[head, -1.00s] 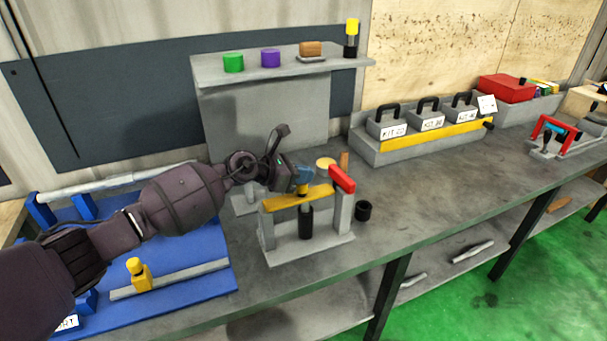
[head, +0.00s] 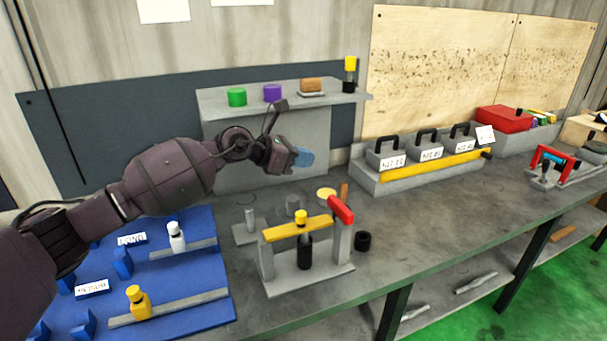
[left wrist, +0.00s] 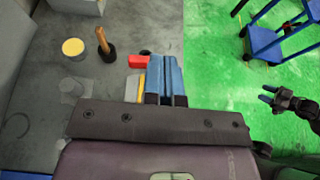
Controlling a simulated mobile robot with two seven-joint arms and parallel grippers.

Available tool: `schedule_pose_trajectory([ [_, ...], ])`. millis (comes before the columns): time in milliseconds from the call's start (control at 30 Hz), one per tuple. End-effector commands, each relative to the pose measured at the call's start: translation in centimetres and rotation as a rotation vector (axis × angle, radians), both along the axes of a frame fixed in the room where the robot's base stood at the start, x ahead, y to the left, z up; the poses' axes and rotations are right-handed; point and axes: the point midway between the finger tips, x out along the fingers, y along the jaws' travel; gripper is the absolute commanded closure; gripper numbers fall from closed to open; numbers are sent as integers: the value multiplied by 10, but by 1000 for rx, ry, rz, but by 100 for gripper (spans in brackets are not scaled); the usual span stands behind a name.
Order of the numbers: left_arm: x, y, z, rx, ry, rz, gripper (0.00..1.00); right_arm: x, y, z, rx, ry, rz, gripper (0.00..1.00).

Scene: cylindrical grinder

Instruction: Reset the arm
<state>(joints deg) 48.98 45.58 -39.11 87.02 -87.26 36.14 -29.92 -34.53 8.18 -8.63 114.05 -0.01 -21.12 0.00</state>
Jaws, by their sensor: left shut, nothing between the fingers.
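My left gripper (head: 303,157) hangs in the air above the bench, in front of the grey shelf stand. Its blue fingers are shut and empty; they also show close together in the left wrist view (left wrist: 166,78). Below it stands a grey fixture (head: 310,278) with a yellow crossbar (head: 283,232), a yellow knob (head: 301,217) and a red top block (head: 341,209). The gripper is clear of this fixture.
A blue board (head: 190,295) with a yellow-knobbed piece (head: 138,301) and a white-knobbed piece (head: 176,237) lies under my left arm. A shelf (head: 215,105) holds coloured discs. A kit tray (head: 373,180) stands to the right. A blue frame (left wrist: 267,40) stands on the floor.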

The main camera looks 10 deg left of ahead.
Motion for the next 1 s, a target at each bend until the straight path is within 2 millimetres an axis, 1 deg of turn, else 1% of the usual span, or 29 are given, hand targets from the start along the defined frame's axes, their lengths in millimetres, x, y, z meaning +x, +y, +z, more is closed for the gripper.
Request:
schedule_pose_trajectory([
  [133, 0, 0, 7, -14, 10, 10, 100, -4, 1, -3, 5, 7, -6, 50],
  [233, 4, -2, 18, -107, 29, 45, 100, -4, 1, -3, 6, 7, -6, 50],
  [267, 4, -4, 24, -158, 43, 56, 100, -3, 1, -2, 6, 7, -6, 50],
  [333, 2, -11, 43, -291, 79, 73, 100, -3, 1, -2, 5, 6, -6, 50],
  [367, 1, -13, 53, -354, 96, 79, 100, -3, 1, -2, 5, 6, -6, 50],
  [400, -1, -18, 68, -443, 119, 84, 100, -3, 1, -2, 4, 5, -4, 50],
  [467, -5, -25, 88, -577, 163, 86, 100, -2, 1, -1, 4, 4, -4, 50],
  [533, -11, -30, 98, -732, 237, 96, 100, 0, 1, -1, 3, 1, -3, 50],
  [600, -17, -31, 101, -889, 328, 113, 100, 1, 1, 0, 2, -2, -1, 50],
  [667, -22, -29, 97, -1026, 418, 136, 100, 2, 0, 1, 0, -4, 0, 50],
  [767, -30, -20, 79, -1266, 593, 192, 100, 4, 0, 2, -1, -8, 3, 50],
  [867, -38, -7, 52, -1478, 765, 266, 100, 5, 0, 2, -2, -10, 3, 50],
  [967, -49, 7, 18, -1662, 923, 348, 100, 5, 0, 2, -2, -10, 3, 50],
  [1000, -54, 13, 4, -1730, 982, 383, 100, 5, 0, 2, -2, -10, 3, 50],
])
